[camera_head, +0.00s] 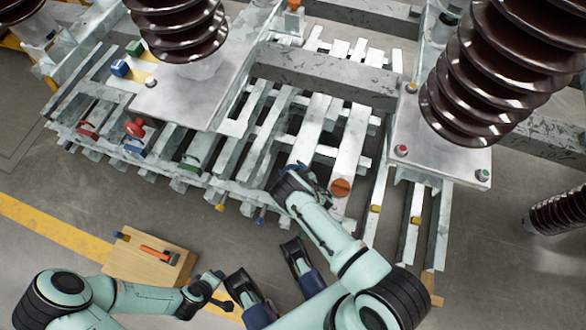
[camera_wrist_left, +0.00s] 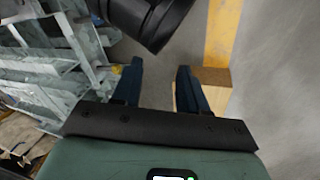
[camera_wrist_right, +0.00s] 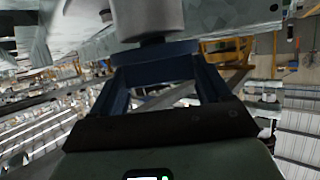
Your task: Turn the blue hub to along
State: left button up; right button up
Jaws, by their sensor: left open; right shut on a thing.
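My right gripper (camera_head: 300,174) reaches down to the near end of a pale bar in the metal frame in the head view. In the right wrist view its blue fingers (camera_wrist_right: 155,80) are shut on a blue hub (camera_wrist_right: 155,52) below a grey cylinder (camera_wrist_right: 148,16). The hub is mostly hidden by the gripper in the head view, so its turn angle cannot be told. My left gripper (camera_head: 224,290) is open and empty, low beside a wooden block (camera_head: 128,262). Its parted fingers show in the left wrist view (camera_wrist_left: 160,75).
An orange disc (camera_head: 341,188) sits just right of the right gripper. Brown ribbed insulators (camera_head: 500,65) stand on metal plates behind. Floor left of the frame is clear.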

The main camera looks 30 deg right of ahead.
jog(key=shift+d+r+n+y, duration=0.1)
jog(key=shift+d+n+y, duration=0.05)
jog(key=shift+n+y, duration=0.85)
jog(key=shift+n+g+y, duration=0.4)
jog(key=shift+n+y, duration=0.5)
jog(key=shift+y, duration=0.2)
jog(key=shift+n+g+y+b, duration=0.5)
jog(key=shift+n+y+b, duration=0.15)
jog(key=shift+n+y, duration=0.5)
jog(key=shift+n+g+y+b, duration=0.35)
jog(key=shift+n+g+y, duration=0.15)
jog(key=shift+n+y, duration=0.2)
pick_arm(q)
jog(key=shift+w+a+f+t, duration=0.15)
jog(key=shift+w+a+f, duration=0.3)
jog(key=shift+f, duration=0.2)
jog(key=shift+w+a+f+t, duration=0.15)
jog(key=shift+w+a+f, duration=0.15)
jog(key=shift+w+f, duration=0.25)
pick_arm(e)
jog(key=shift+n+y, duration=0.25)
jog(key=shift+y, duration=0.1)
jog(key=o, duration=1)
jog(key=shift+c, duration=0.2)
